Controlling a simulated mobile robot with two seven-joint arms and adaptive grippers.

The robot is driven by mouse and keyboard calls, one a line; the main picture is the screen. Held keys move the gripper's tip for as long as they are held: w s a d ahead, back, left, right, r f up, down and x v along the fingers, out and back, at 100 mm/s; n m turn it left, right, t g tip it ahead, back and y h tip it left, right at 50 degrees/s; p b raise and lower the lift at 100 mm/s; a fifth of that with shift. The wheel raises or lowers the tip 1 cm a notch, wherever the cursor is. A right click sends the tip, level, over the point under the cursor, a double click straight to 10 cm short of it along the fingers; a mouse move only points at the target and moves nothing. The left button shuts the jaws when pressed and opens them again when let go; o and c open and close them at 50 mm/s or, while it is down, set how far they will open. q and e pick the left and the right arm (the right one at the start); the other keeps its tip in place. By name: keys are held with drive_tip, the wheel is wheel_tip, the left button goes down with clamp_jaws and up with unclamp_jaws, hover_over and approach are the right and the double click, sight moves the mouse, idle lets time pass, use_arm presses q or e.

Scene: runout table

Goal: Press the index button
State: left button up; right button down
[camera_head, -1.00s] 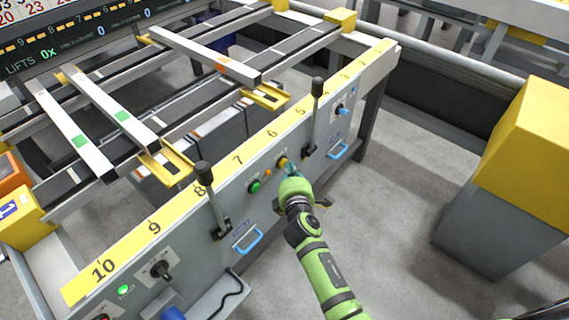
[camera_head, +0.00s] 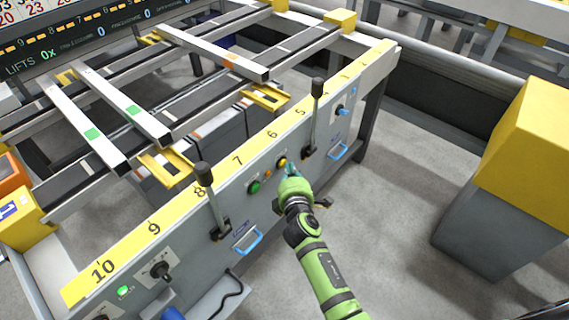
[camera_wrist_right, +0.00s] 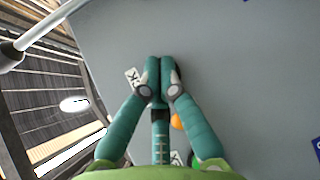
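A green button (camera_head: 254,187) and a yellow button (camera_head: 281,163) sit on the grey front panel (camera_head: 330,120), with a small orange light (camera_head: 267,173) between them. The button labels are too small to read in the head view, so I cannot tell which is the index button. My right gripper (camera_head: 291,171) is at the panel just right of the yellow button. In the right wrist view its teal fingers (camera_wrist_right: 161,66) are together and empty, pointing at the panel. They hide what is directly behind their tips; contact cannot be told. My left gripper is not in view.
Two black-knobbed levers (camera_head: 206,176) (camera_head: 317,88) stand up from the panel on either side of the buttons. Pale bars (camera_head: 210,53) lie across the table rails. A yellow-topped grey block (camera_head: 524,140) stands at right.

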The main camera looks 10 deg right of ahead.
drive_tip(key=shift+s+d, duration=0.4)
drive_tip(key=shift+s, duration=0.1)
drive_tip(key=s+d+p, duration=0.1)
drive_tip(key=s, duration=0.1)
drive_tip(key=s+d+p, duration=0.1)
drive_tip(key=s+d, duration=0.1)
idle(0.4)
idle(0.6)
